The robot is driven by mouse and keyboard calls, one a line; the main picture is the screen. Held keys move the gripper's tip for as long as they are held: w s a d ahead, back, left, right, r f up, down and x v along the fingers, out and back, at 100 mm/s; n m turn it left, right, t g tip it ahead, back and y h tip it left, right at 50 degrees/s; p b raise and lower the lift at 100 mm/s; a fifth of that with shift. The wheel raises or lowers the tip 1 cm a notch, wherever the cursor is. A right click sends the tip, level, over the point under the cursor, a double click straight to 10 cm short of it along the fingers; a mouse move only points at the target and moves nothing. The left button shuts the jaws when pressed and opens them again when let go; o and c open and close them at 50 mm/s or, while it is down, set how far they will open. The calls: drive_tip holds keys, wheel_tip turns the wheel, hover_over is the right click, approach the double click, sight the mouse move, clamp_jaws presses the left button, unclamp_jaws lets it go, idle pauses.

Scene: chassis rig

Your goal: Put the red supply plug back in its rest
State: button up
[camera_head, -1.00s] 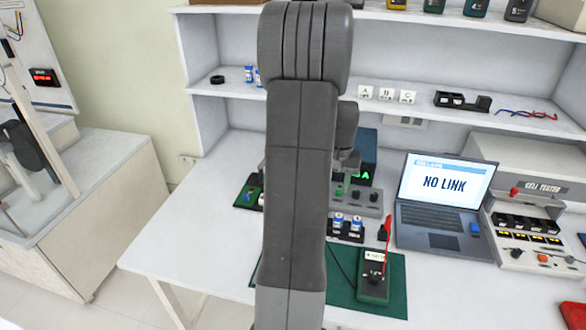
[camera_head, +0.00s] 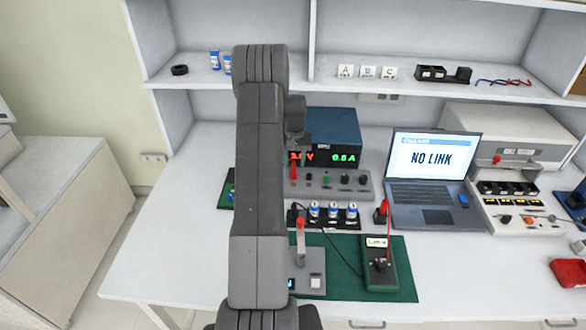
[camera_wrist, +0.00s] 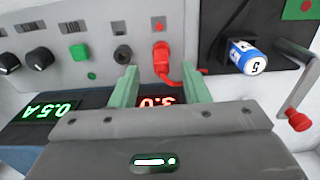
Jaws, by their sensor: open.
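The red plug (camera_wrist: 161,56) sits at a red socket on the supply's grey front panel in the wrist view, with a red lead bending off to the right. In the head view it is a small red upright piece (camera_head: 293,170) below the display. My gripper (camera_wrist: 160,78) is open, its two pale green fingers either side of the plug's line and a little short of it. Nothing is between the fingers. In the head view my gripper (camera_head: 298,142) is partly hidden by my arm. I cannot tell for sure which fixture is the plug's rest.
The blue supply (camera_head: 335,128) shows lit digits. A battery holder (camera_head: 325,215), a green meter (camera_head: 379,265) with a red probe, a red-handled lever (camera_head: 300,235) and a laptop (camera_head: 430,170) reading NO LINK stand nearby. The bench's left part is clear.

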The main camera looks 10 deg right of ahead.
sight(294, 165)
drive_tip(key=shift+f+p, duration=0.4)
drive_tip(key=shift+f, duration=1.4)
clamp_jaws()
drive_tip(key=shift+r, duration=0.15)
